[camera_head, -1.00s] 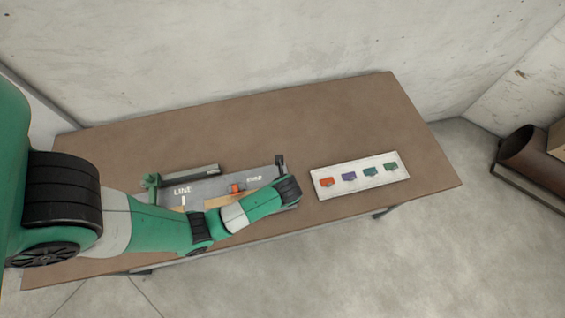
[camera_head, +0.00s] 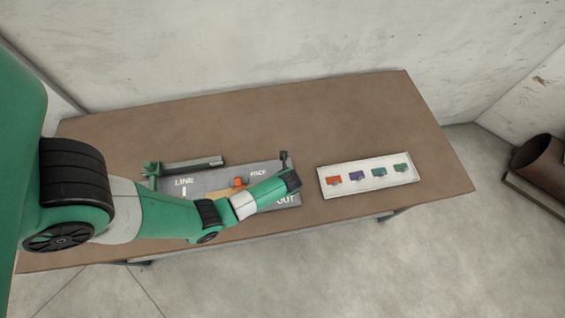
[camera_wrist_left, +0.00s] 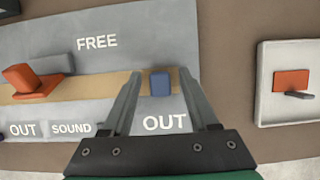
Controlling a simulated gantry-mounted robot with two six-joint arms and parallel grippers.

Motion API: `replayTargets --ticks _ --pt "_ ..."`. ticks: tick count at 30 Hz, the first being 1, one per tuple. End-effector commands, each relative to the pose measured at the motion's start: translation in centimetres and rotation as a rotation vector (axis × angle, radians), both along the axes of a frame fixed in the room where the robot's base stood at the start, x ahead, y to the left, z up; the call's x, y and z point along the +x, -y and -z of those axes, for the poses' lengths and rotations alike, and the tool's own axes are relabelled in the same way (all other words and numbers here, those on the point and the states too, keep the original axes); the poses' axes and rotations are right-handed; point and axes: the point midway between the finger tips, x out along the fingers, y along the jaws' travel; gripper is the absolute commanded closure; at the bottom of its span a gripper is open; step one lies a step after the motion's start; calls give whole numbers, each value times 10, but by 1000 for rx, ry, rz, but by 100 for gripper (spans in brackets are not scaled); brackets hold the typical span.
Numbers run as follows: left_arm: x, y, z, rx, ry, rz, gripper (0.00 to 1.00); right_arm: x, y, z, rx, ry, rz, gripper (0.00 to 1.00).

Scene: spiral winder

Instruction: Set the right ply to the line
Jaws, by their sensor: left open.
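A grey board (camera_head: 205,182) marked LINE, FREE and OUT lies on the table, with a tan strip (camera_wrist_left: 110,88) along it. An orange piece (camera_head: 239,183) sits on the strip; it shows at the left in the left wrist view (camera_wrist_left: 32,84), with a grey block behind it. A small blue block (camera_wrist_left: 160,84) lies at the strip, above the OUT lettering. My left gripper (camera_wrist_left: 160,74) is open, its fingers on either side of the blue block with gaps. In the head view the arm's end covers this spot. My right gripper is not in view.
A white tray (camera_head: 325,188) right of the board holds orange, purple and green pieces. A dark grey bar with a green end (camera_head: 190,163) lies at the board's back left. A dark post (camera_head: 284,158) stands at its back right. The table's back is clear.

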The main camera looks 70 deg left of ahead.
Motion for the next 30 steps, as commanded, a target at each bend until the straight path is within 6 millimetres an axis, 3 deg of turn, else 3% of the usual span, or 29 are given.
replayTargets --ticks 5,15,30 --pt "0 0 0 0 0 0 40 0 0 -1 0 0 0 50" --pt "0 0 -1 0 0 0 99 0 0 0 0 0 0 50" --pt "0 0 -1 0 0 0 100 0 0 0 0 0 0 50"
